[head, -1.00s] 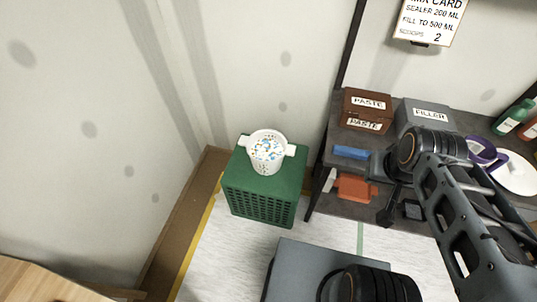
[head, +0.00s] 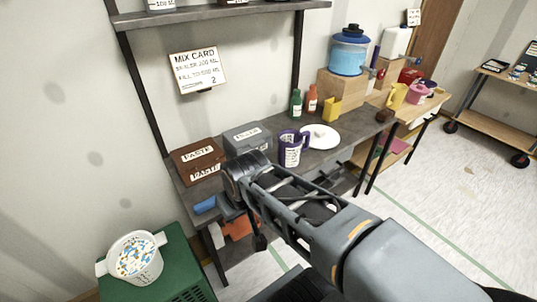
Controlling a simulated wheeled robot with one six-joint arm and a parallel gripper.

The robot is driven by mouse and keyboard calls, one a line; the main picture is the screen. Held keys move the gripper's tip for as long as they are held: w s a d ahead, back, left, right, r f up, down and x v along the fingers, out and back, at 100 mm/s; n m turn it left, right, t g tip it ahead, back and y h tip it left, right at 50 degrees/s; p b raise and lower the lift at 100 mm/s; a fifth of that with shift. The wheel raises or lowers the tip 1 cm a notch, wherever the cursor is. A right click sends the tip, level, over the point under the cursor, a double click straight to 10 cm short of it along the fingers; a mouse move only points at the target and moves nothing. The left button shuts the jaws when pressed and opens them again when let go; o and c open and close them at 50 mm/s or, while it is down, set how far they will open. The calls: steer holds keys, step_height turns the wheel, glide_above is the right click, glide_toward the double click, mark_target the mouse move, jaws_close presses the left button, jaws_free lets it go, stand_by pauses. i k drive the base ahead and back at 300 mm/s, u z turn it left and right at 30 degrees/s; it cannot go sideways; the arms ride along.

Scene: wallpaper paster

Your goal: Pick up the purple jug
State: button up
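The purple jug (head: 289,150) stands upright on the dark workbench (head: 345,150).
PASTE (head: 199,162) and FILLER (head: 247,138) boxes stand left of the jug. A white plate (head: 320,137), green bottle (head: 296,103) and red bottle (head: 311,99) are right of and behind it. A tub of coloured bits (head: 136,258) sits on a green crate (head: 172,275) at lower left.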

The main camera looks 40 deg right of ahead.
mark_target(290, 140)
steer(key=k, duration=0.55)
steer(key=z, duration=0.95)
steer(key=i, duration=1.3)
steer(key=u, duration=0.15)
